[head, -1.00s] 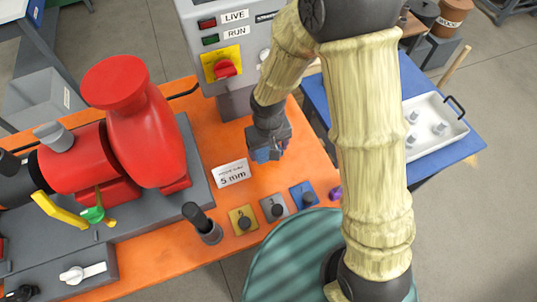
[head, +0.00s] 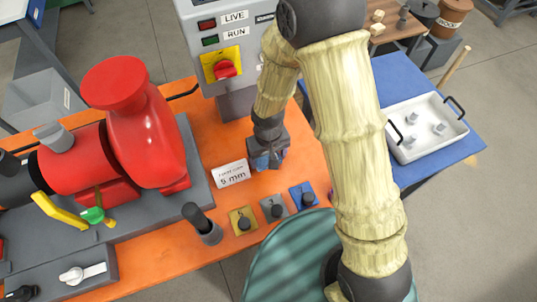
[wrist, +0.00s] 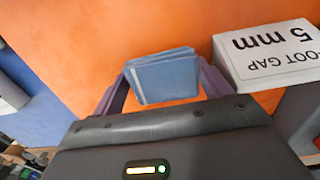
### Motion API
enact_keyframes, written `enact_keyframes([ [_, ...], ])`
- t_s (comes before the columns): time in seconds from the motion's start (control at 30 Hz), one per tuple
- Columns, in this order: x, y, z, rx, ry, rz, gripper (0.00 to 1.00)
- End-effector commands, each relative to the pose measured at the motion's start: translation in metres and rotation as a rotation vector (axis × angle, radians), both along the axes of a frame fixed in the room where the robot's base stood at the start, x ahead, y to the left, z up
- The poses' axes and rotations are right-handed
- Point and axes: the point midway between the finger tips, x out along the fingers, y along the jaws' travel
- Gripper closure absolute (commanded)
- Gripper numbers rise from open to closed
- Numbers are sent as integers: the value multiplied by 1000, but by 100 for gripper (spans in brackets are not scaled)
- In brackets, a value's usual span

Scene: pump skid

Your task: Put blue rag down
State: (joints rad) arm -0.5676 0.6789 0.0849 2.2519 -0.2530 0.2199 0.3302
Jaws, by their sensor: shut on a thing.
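The blue rag (wrist: 164,77) is a folded light-blue pad held between the two fingers of my gripper (wrist: 165,85) in the wrist view. In the head view my gripper (head: 268,162) is over the orange bench top, just right of the white "5 mm" card. Only a little of the rag shows there, low at the fingers. The gripper is shut on the rag. I cannot tell whether the rag touches the orange surface.
The "FOOT GAP 5 mm" sign (head: 233,174) stands close to my gripper. Yellow, grey and blue tags (head: 274,208) lie in front. The red pump (head: 145,135) is left, the control box (head: 225,45) behind. A white tray (head: 428,150) sits on the blue table.

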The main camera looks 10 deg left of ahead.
Motion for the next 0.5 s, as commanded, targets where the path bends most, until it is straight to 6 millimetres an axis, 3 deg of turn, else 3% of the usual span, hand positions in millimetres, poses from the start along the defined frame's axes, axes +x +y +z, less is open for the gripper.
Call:
enact_keyframes([
  [0.27,0,0,-9,-1,2,-1,48],
  [0.3,-1,-1,-9,-2,3,-1,18],
  [0.5,-2,-1,-11,-4,6,-1,14],
])
